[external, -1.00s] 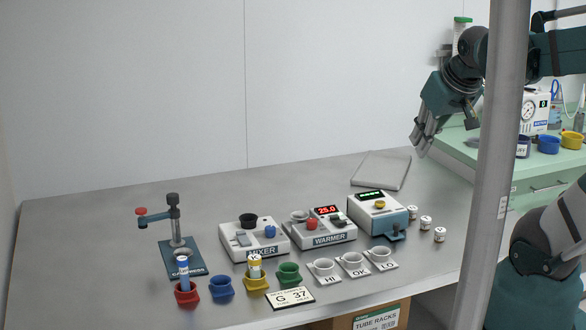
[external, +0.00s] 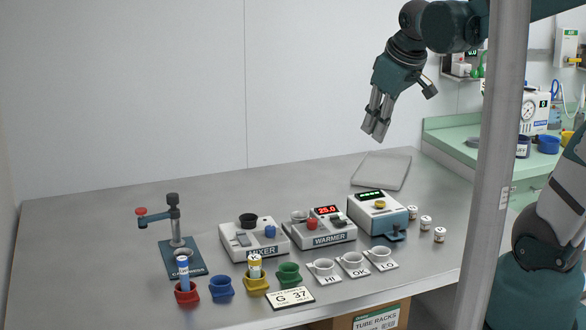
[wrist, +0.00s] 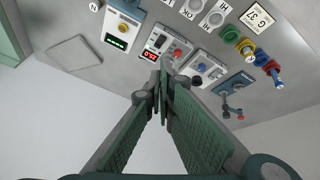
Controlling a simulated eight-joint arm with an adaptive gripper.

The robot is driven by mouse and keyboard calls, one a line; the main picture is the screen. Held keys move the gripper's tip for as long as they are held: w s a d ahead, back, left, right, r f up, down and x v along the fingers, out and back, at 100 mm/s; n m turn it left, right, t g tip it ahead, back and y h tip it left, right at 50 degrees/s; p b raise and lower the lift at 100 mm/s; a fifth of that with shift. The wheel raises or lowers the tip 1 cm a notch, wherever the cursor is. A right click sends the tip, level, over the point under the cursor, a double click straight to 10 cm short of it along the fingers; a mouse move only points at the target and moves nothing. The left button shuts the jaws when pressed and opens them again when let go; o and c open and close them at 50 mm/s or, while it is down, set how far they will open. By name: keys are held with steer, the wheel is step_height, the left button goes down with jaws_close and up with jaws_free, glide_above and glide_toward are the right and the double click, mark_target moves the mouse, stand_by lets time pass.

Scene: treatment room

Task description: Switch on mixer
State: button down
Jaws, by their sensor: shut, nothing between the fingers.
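The mixer (external: 254,238) is a white box on the grey table, labelled MIXER, with a black round cup on top, a blue knob (external: 270,231) and a grey rocker switch (external: 243,239). My gripper (external: 375,130) hangs in the air above the back right of the table, well up and to the right of the mixer. Its fingers are together and empty, pointing down. Whether the switch is on cannot be told.
The warmer (external: 322,229) with a red display stands just right of the mixer, then a device with a green display (external: 382,213). A capper stand (external: 174,240) is at left. Coloured cups, including a green cup (external: 288,275), line the front. A grey post (external: 492,165) stands at right.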

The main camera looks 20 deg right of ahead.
steer(key=w+a+n+g, duration=0.1)
steer(key=w+a+n, duration=0.2)
steer(key=w+a, duration=0.25)
steer(key=n+g+p, duration=0.3)
steer(key=n, duration=0.6)
glide_above(242, 232)
steer(key=s, duration=0.3)
step_height(242, 232, down, 13)
steer(key=shift+w+a+f+h, duration=0.1)
steer(key=shift+w+f+h, duration=0.05)
steer(key=shift+w+h, duration=0.15)
steer(key=shift+f, duration=0.15)
steer(key=shift+w+f, duration=0.3)
steer(key=shift+f, duration=1.95)
steer(key=shift+w+f, duration=0.35)
steer(key=shift+f, duration=1.9)
steer(key=shift+w+f, duration=0.3)
steer(key=shift+f, duration=1.95)
